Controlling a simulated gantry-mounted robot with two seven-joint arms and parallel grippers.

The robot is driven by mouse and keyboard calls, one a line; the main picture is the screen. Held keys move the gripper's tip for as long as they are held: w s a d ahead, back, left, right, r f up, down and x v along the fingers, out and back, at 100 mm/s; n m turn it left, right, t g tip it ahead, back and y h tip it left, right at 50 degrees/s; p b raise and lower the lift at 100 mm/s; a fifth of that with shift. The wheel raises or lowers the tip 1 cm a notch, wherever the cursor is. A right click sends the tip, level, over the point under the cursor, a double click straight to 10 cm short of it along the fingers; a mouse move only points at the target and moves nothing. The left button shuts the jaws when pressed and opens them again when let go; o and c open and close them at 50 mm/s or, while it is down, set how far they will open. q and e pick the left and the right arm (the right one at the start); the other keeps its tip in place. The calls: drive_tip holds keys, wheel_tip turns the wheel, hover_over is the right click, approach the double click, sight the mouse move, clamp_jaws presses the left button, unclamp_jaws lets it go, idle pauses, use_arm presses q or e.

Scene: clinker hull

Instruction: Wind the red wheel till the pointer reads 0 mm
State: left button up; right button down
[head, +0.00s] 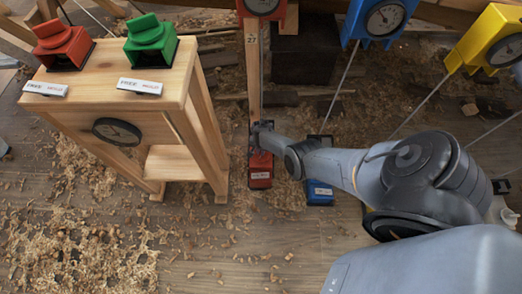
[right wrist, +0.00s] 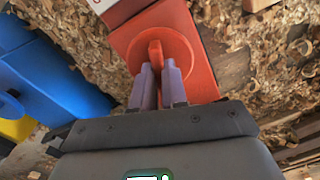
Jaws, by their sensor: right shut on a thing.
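The red base unit (head: 260,172) sits on the floor at the foot of a wooden post in the head view. In the right wrist view its red wheel (right wrist: 182,52) is a round disc with an upright fin (right wrist: 155,54) across it. My right gripper (right wrist: 157,88) has its two pale fingers closed on the fin, one on each side. In the head view my right gripper (head: 262,138) covers the wheel. The red gauge (head: 262,5) at the top of the post is cut off by the picture edge, and its reading is too small to tell.
A wooden stand (head: 160,90) with a red and a green block stands on the left. A blue base unit (head: 320,192) sits just right of the red one. Blue (head: 384,20) and yellow (head: 485,38) gauges hang upper right. Shavings (head: 80,240) cover the floor.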

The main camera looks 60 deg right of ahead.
drive_tip(key=m, duration=0.6)
drive_tip(key=shift+b, duration=0.35)
drive_tip(key=shift+m, duration=0.3)
drive_tip(key=c, duration=1.2)
unclamp_jaws()
drive_tip(key=shift+o, duration=0.2)
drive_tip(key=shift+r+p, duration=0.5)
drive_tip(key=shift+r, duration=0.05)
wheel_tip(320, 180, up, 10)
drive_tip(key=p, duration=0.8)
drive_tip(key=shift+f, duration=0.15)
